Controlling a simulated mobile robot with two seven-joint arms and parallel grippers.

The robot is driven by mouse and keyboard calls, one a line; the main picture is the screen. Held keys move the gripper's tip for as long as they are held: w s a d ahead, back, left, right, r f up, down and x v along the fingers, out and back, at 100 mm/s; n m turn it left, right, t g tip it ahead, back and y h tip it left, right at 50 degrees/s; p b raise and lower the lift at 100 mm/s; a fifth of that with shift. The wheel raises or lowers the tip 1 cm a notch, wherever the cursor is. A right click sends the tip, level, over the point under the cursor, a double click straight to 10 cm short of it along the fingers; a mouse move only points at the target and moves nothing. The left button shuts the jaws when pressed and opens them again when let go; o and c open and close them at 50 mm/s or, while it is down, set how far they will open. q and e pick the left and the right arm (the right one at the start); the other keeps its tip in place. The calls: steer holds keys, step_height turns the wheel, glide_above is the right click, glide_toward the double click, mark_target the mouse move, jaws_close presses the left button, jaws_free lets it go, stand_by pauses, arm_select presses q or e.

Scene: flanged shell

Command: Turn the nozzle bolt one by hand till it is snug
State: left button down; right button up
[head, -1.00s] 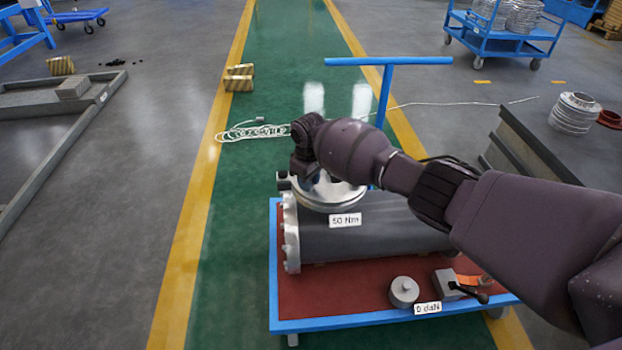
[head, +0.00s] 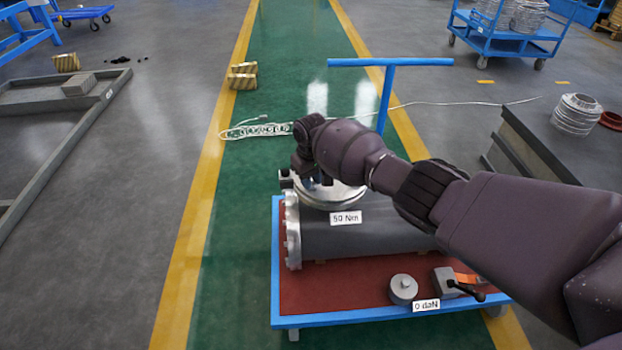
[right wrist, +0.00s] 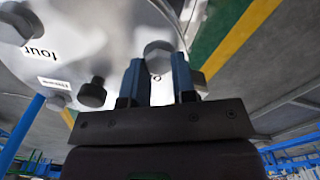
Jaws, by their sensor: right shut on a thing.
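The grey shell (head: 365,230) lies on a trolley, with a round silver nozzle flange (head: 338,196) on top. My right gripper (right wrist: 157,66) is over this flange; in the head view my own wrist mostly hides it. In the right wrist view its two blue fingers stand on either side of a hex-headed bolt (right wrist: 158,57) and are shut on it. A partly covered letter "o" shows beside this bolt, which fits nozzle bolt one. Another dark bolt (right wrist: 92,93) sits in the flange to the left, near a label reading "four" (right wrist: 40,52). My left gripper is out of view.
A tag reading "50 Nm" (head: 345,218) shows at the flange. The blue-edged trolley (head: 390,317) also carries a grey round weight (head: 403,289), a black-handled block (head: 446,281) and a "0 daN" tag (head: 426,306). The trolley's blue handle (head: 390,62) rises behind.

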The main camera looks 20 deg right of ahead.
steer(key=shift+w+r, duration=0.1)
steer(key=shift+r, duration=0.05)
steer(key=o, duration=0.9)
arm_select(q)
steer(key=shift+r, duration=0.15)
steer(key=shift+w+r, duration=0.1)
arm_select(e)
steer(key=shift+r, duration=0.4)
arm_select(q)
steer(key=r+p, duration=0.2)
steer(key=p, duration=0.1)
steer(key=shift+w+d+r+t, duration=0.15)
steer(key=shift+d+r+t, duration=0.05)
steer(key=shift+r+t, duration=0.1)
arm_select(e)
step_height(320, 180, up, 10)
